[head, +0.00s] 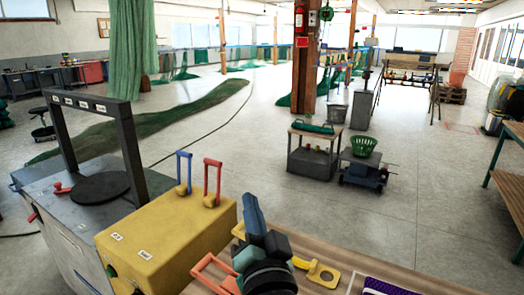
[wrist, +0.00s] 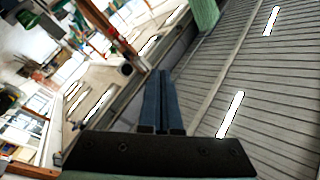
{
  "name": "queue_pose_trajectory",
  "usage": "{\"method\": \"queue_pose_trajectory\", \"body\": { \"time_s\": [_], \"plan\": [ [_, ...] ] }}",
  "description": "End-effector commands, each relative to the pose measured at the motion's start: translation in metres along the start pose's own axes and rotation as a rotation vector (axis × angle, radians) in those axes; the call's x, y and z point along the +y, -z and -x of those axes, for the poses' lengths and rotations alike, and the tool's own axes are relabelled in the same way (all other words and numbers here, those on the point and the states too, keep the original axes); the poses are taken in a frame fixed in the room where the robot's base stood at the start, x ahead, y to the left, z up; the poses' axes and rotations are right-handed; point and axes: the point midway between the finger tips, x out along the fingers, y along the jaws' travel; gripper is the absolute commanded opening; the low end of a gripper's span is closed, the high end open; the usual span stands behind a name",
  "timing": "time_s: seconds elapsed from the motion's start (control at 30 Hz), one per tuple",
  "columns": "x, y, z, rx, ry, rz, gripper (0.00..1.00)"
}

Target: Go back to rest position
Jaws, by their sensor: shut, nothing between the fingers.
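My gripper (head: 250,203) points upward over the near wooden table in the head view, beside the right end of the yellow box. In the wrist view its two blue fingers (wrist: 163,75) lie side by side, shut, with nothing between them. Behind them the wrist view shows the slatted ceiling with bright lamps, and the hall tilted at the left. The fingers touch nothing that I can see. My arm hides part of the table.
A yellow box (head: 165,245) with a blue handle (head: 184,170) and a red handle (head: 213,180) stands left of my gripper. A yellow tool (head: 317,273), an orange-red handle (head: 213,270) and a purple item (head: 385,287) are on the wooden table (head: 345,270). Open floor lies beyond.

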Motion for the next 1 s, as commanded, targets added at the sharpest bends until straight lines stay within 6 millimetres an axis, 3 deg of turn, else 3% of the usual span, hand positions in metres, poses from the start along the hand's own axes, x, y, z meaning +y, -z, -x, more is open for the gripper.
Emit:
{"method": "queue_pose_trajectory", "body": {
  "time_s": [0.03, 0.2, 0.3, 0.43, 0.63, 1.0],
  "plan": [
    [-0.034, 0.036, 0.0, 0.058, 0.035, 0.089, 0.0],
    [-0.122, 0.13, 0.022, 0.262, 0.096, 0.373, 0.0],
    [-0.169, 0.18, 0.047, 0.394, 0.106, 0.519, 0.0],
    [-0.214, 0.228, 0.083, 0.545, 0.095, 0.661, 0.0],
    [-0.244, 0.261, 0.117, 0.668, 0.07, 0.76, 0.0],
    [-0.247, 0.263, 0.121, 0.681, 0.065, 0.771, 0.0]
  ]
}}
